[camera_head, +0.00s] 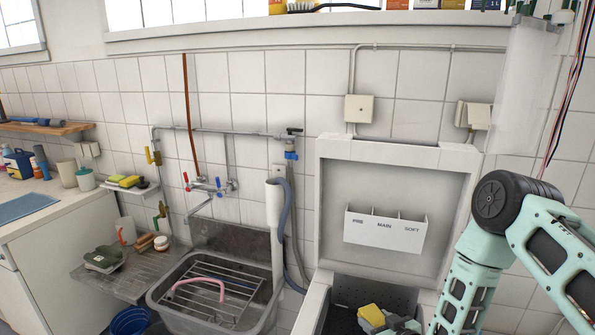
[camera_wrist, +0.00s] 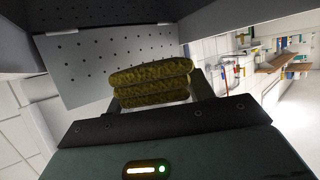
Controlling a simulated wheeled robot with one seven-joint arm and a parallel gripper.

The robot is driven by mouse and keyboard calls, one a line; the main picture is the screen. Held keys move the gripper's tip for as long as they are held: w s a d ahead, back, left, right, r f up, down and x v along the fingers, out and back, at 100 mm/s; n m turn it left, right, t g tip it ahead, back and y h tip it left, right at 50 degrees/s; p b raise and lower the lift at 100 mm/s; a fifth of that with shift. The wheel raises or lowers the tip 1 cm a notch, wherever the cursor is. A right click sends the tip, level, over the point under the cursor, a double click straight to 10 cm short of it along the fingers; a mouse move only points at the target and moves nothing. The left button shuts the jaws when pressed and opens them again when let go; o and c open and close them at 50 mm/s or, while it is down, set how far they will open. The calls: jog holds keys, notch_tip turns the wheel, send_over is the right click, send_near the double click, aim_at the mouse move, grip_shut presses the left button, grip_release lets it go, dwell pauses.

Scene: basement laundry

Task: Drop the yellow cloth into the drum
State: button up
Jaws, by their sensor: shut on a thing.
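The yellow cloth (camera_wrist: 150,82) is a folded, ribbed stack between my gripper's fingers (camera_wrist: 158,100) in the wrist view. In the head view the yellow cloth (camera_head: 371,314) shows at the bottom edge, and my gripper (camera_head: 388,323) is partly cut off beside it. My gripper is shut on the cloth, within the outline of the open top of the white machine (camera_head: 312,305). The dark drum opening (camera_head: 350,291) shows around it. In the wrist view a perforated grey metal panel (camera_wrist: 85,70) lies beyond the cloth. The drum's bottom is hidden.
A sink with a wire rack (camera_head: 205,300) stands to the left, with a grey hose (camera_head: 291,230) between. A counter (camera_head: 45,210) holds bottles and cups at far left.

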aim_at(378, 319)
jog(key=o, duration=1.1)
jog(key=shift+o, duration=0.2)
jog(key=shift+r, duration=0.15)
notch_tip(378, 319, up, 9)
jog(key=shift+f+b, duration=0.15)
jog(key=shift+b, duration=0.95)
jog(key=shift+r, duration=0.55)
